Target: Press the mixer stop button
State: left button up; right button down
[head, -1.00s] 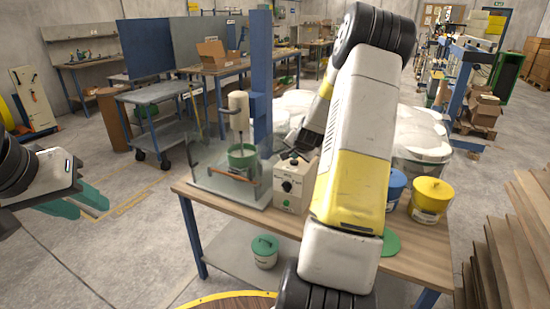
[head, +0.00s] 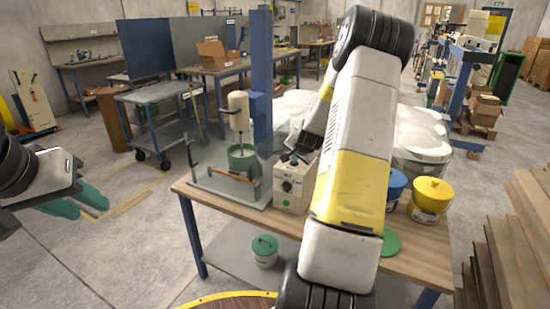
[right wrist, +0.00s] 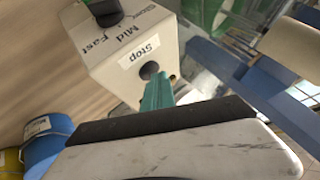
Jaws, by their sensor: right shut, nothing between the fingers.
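The mixer (head: 238,108) stands over a green bucket (head: 241,160) on the table. Its pale control box (head: 290,196) is beside it, with a dark knob on the front. In the right wrist view the box (right wrist: 112,62) bears a "Stop" label (right wrist: 139,52), with a dark round stop button (right wrist: 149,70) beside it. My right gripper (right wrist: 158,90) is shut and empty, its green fingertips close to the button; contact cannot be told. My left gripper (head: 82,204) is open and empty, left of the table.
A blue tub (head: 396,187) and a yellow-lidded tub (head: 430,196) stand at the table's right. A green-lidded pot (head: 265,250) is on the lower shelf. Large white bags lie behind. A grey trolley (head: 158,95) stands at the back left.

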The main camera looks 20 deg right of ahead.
aim_at(295, 164)
jog(key=shift+r, duration=0.85)
jog(key=shift+r, duration=2.5)
jog(key=s+a+r+n+y, duration=0.1)
jog(key=s+a+r+n, duration=0.2)
jog(key=s+a+r, duration=0.5)
jog(key=s+a+r+n+y, duration=0.25)
jog(key=s+a+r, duration=0.25)
jog(key=a, duration=0.5)
jog(key=s+a+n+g, duration=0.1)
jog(key=s+a+n, duration=0.2)
jog(key=s, duration=0.7)
jog(key=s+a+r+n+g, duration=0.1)
jog(key=s+a+n, duration=0.3)
jog(key=s, duration=0.7)
jog(key=shift+s+a+r+g+y, duration=0.3)
jog(key=shift+a+g+y, duration=0.15)
jog(key=shift+a, duration=0.75)
